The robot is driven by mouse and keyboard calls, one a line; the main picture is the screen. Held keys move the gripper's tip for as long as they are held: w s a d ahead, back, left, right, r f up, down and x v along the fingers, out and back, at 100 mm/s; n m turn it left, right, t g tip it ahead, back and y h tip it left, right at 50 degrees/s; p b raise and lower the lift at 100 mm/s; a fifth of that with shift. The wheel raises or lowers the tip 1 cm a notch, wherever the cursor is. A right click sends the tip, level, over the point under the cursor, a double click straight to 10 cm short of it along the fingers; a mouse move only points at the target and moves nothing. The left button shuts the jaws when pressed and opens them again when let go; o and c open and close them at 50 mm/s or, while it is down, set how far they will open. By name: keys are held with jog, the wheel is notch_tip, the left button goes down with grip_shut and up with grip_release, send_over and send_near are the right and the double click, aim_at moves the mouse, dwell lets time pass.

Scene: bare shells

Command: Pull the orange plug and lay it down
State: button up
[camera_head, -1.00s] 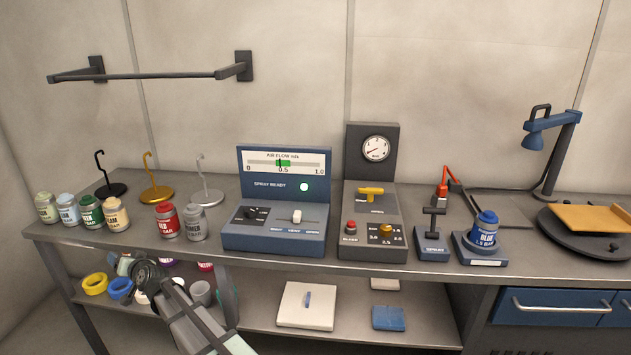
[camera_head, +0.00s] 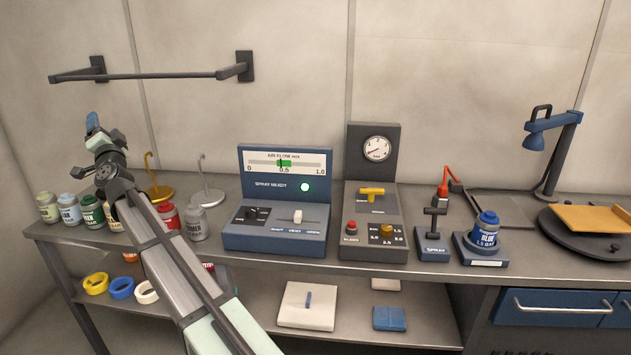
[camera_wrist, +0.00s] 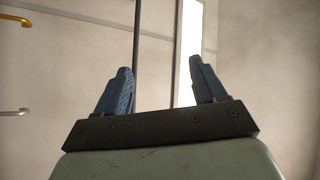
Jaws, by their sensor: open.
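The orange plug (camera_head: 443,189) stands upright at the back of the bench, behind the small blue spray stand (camera_head: 433,238). An orange cable bends over from its top to the right. What it is seated in is partly hidden. My gripper (camera_head: 93,124) is raised at the left, above the row of paint jars and far from the plug. In the wrist view my gripper (camera_wrist: 165,88) is open and empty, its two blue fingers apart against the wall. The plug is not in the wrist view.
A wall rail (camera_head: 150,76) is above my gripper. Bare bench (camera_head: 560,262) lies at the front right.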

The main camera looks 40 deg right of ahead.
jog(key=w+d+m+g, duration=0.2)
jog(key=w+d, duration=0.1)
jog(key=d, duration=2.4)
jog(key=s+d+f+m+g, duration=0.1)
jog(key=s+d+f+g, duration=0.1)
jog(key=d, duration=1.3)
jog(key=n+g+y, duration=0.1)
jog(key=n+g, duration=0.5)
jog(key=g, duration=1.2)
send_over(444, 186)
jog(key=w, duration=0.1)
notch_tip(444, 186, down, 21)
jog(key=shift+w+a+f, duration=0.1)
jog(key=shift+s+d+y, duration=0.2)
jog(key=shift+s+y, duration=0.1)
jog(key=shift+s, duration=0.15)
jog(key=shift+f, duration=0.25)
jog(key=shift+f, duration=4.3)
